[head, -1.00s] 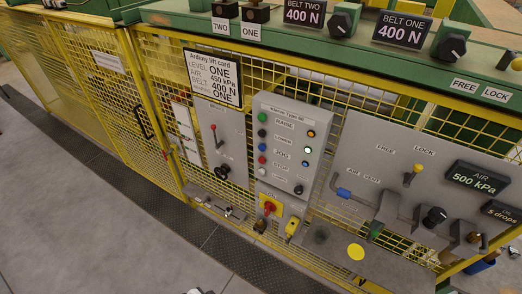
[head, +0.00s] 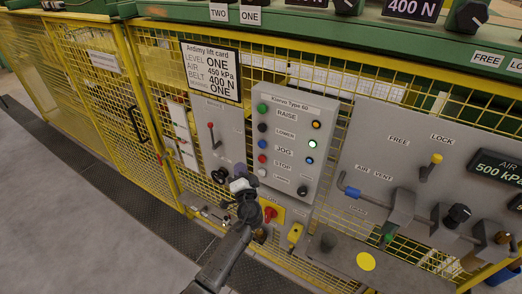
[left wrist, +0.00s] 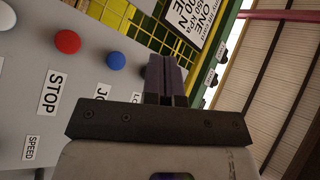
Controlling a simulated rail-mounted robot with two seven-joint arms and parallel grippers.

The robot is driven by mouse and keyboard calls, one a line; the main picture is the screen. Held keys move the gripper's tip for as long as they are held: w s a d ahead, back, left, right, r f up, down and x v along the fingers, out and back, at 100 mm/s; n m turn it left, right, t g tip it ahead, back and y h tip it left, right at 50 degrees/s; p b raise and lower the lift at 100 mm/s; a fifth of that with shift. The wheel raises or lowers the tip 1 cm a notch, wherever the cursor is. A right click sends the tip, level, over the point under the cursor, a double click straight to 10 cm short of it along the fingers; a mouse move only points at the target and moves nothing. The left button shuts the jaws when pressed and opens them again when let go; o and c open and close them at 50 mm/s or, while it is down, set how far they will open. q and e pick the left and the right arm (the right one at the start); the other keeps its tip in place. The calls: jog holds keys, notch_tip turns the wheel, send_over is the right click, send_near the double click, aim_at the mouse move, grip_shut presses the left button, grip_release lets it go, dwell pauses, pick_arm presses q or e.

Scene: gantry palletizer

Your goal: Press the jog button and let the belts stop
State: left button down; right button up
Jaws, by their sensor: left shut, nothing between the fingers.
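The grey control panel (head: 290,150) carries a column of round buttons with RAISE, LOWER, JOG and STOP labels. The blue jog button (head: 262,144) is beside the JOG label; it also shows in the left wrist view (left wrist: 116,60). The red stop button (head: 262,159) is just below it and also shows in the left wrist view (left wrist: 68,41). My left gripper (head: 239,174) is shut and empty, lower left of the jog button. In the left wrist view its closed fingers (left wrist: 166,78) are right of the blue button, apart in the picture. My right gripper is not in view.
A lift card (head: 211,71) hangs on the yellow mesh fence left of the panel. A red knob (head: 270,214) on a yellow plate is below the panel. Lit lamps (head: 312,144) and a black knob (head: 302,190) are on the panel's right side. Pipework and valves stand farther right.

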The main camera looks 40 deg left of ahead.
aim_at(262, 144)
pick_arm(q)
jog(key=shift+w+r, duration=0.15)
jog(key=shift+w, duration=0.1)
jog(key=shift+w, duration=0.1)
jog(key=w+b, duration=0.6)
jog(key=w, duration=0.2)
jog(key=shift+w+a, duration=0.25)
jog(key=shift+a, duration=0.1)
dwell(0.3)
dwell(0.9)
dwell(0.7)
jog(key=shift+b, duration=0.35)
